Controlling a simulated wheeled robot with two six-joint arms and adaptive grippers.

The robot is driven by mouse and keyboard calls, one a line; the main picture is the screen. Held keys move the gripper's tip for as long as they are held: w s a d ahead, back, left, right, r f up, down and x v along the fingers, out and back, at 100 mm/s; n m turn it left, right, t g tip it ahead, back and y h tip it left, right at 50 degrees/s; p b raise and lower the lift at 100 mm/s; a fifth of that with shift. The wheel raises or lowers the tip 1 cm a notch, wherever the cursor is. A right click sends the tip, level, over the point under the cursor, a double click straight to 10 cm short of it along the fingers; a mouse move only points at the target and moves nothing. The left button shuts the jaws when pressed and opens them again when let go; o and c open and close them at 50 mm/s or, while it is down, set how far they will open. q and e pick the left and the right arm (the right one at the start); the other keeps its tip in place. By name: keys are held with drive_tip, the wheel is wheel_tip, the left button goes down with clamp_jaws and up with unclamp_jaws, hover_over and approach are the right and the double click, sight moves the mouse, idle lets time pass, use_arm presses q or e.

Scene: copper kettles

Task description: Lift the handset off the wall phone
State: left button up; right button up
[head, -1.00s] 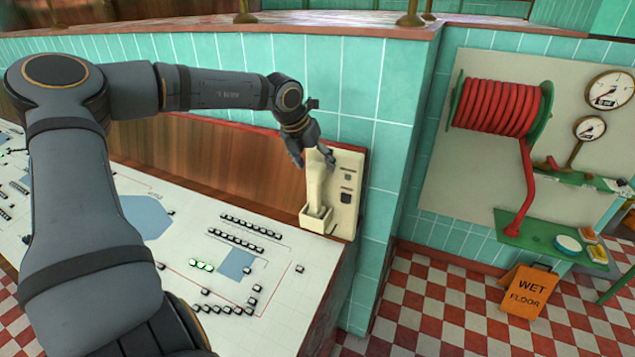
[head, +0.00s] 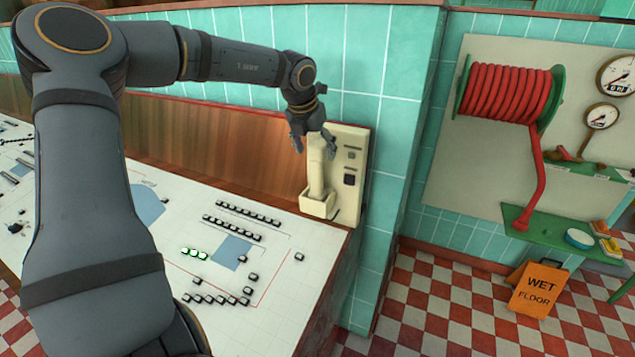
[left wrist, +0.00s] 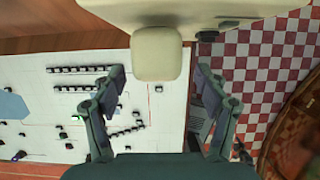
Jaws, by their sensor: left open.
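The cream wall phone (head: 352,160) is mounted at the right end of the wooden panel. Its cream handset (head: 316,178) stands upright in the box-like cradle (head: 318,207). My left gripper (head: 314,148) is open at the handset's upper end, pointing down, with a finger on either side in the head view. In the left wrist view, the handset's rounded end (left wrist: 158,55) shows between and just beyond the two open fingers of my left gripper (left wrist: 160,85), with gaps on both sides. The phone body (left wrist: 215,10) fills the top edge there. My right gripper is in neither view.
A white control desk (head: 150,270) with several small buttons spreads below the phone. Teal tiled wall (head: 395,130) stands to the right. A red hose reel (head: 505,92), gauges and an orange wet-floor sign (head: 538,290) are farther right, away from my arm.

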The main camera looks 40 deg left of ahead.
sight(318, 159)
use_arm(q)
drive_tip(key=shift+p+x, duration=0.95)
drive_tip(key=shift+p, duration=0.2)
drive_tip(key=x, duration=0.3)
drive_tip(key=shift+w+a+r+p, duration=0.15)
drive_tip(key=shift+w+a+p, duration=0.05)
drive_tip(key=shift+p, duration=0.1)
drive_tip(key=shift+w, duration=0.1)
drive_tip(key=shift+c, duration=0.2)
drive_tip(key=shift+s, duration=0.2)
drive_tip(key=shift+c, duration=1.1)
drive_tip(key=shift+w, duration=0.1)
clamp_jaws()
